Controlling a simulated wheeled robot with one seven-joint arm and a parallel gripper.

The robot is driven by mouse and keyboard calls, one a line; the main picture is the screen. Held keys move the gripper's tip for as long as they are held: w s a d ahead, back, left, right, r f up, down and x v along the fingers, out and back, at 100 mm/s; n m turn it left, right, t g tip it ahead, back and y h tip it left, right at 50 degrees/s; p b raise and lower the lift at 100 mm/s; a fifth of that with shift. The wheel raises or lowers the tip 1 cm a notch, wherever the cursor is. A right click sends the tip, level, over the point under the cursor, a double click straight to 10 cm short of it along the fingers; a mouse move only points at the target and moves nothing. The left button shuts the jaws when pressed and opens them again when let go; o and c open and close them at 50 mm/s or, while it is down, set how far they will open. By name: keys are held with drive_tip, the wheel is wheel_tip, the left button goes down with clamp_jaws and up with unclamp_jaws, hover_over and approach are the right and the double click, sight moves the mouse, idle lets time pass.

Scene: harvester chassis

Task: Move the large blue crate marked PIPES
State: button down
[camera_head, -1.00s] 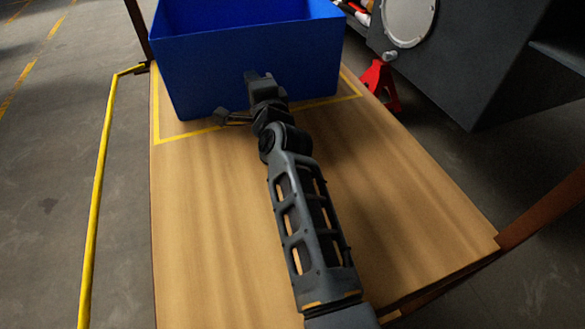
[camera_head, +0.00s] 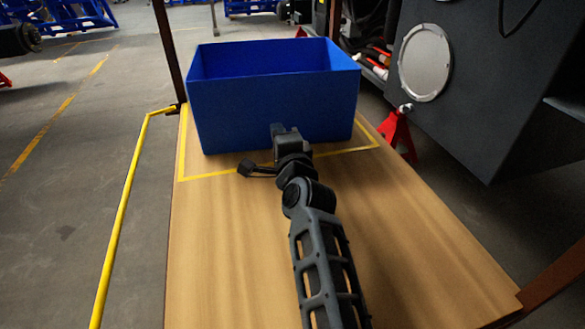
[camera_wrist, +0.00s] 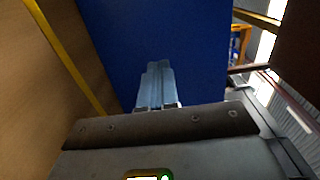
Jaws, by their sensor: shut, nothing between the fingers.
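A large open-topped blue crate (camera_head: 265,112) stands upright at the far end of a wooden table, inside a yellow outline. No marking shows on the faces in view. My gripper (camera_head: 278,130) is in front of the crate's near wall, around the middle of its width. In the wrist view the shut fingers (camera_wrist: 156,85) point at the plain blue wall of the crate (camera_wrist: 190,50). I cannot tell whether the fingertips touch the wall. Nothing is held. The crate's inside floor is hidden by its near wall.
The wooden table top (camera_head: 230,260) is bare in front of the crate. A yellow rail (camera_head: 125,210) runs along the left, and a brown post (camera_head: 165,45) rises at the far left corner. A dark machine body (camera_head: 480,90) and a red stand (camera_head: 397,135) are at the right.

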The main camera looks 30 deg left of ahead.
drive_tip(key=shift+s+d, duration=0.3)
drive_tip(key=shift+d, duration=0.05)
drive_tip(key=p+v, duration=0.2)
drive_tip(key=v, duration=0.6)
drive_tip(key=shift+s+d, duration=0.1)
drive_tip(key=shift+d, duration=0.05)
